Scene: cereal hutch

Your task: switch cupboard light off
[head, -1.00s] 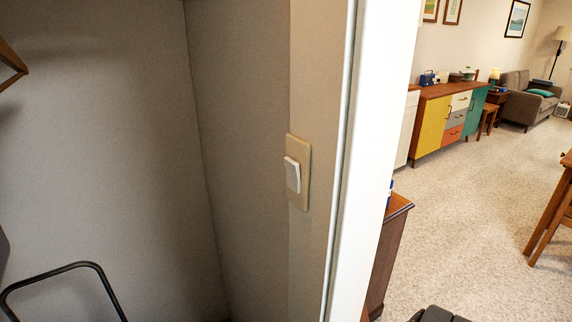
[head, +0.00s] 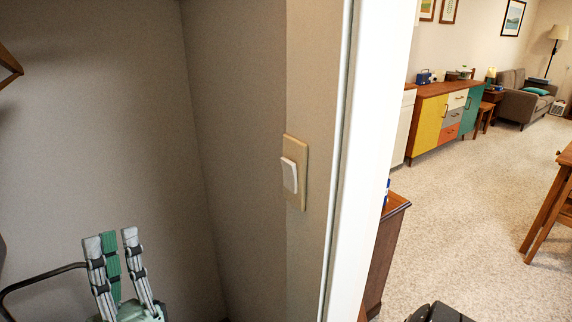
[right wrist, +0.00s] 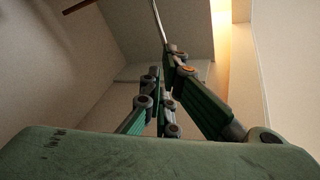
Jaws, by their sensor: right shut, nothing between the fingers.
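The light switch is a white rocker (head: 289,175) on a beige plate (head: 301,151), fixed to the cupboard's side wall near the door frame in the head view. I cannot tell for sure which way the rocker is set. My right gripper (head: 117,242) is at the lower left of the head view, fingers pointing up. It is shut and empty, well to the left of the switch and lower, not touching it. Its green and grey fingers also show in the right wrist view (right wrist: 160,85), pointing upward. The lamp itself cannot be made out. My left gripper is not in view.
A white door frame (head: 371,160) stands right of the switch. A black tubular bar (head: 40,275) is beside my right gripper, and a wooden edge (head: 8,66) is at upper left. A brown cabinet (head: 384,250) stands outside. The wall between gripper and switch looks clear.

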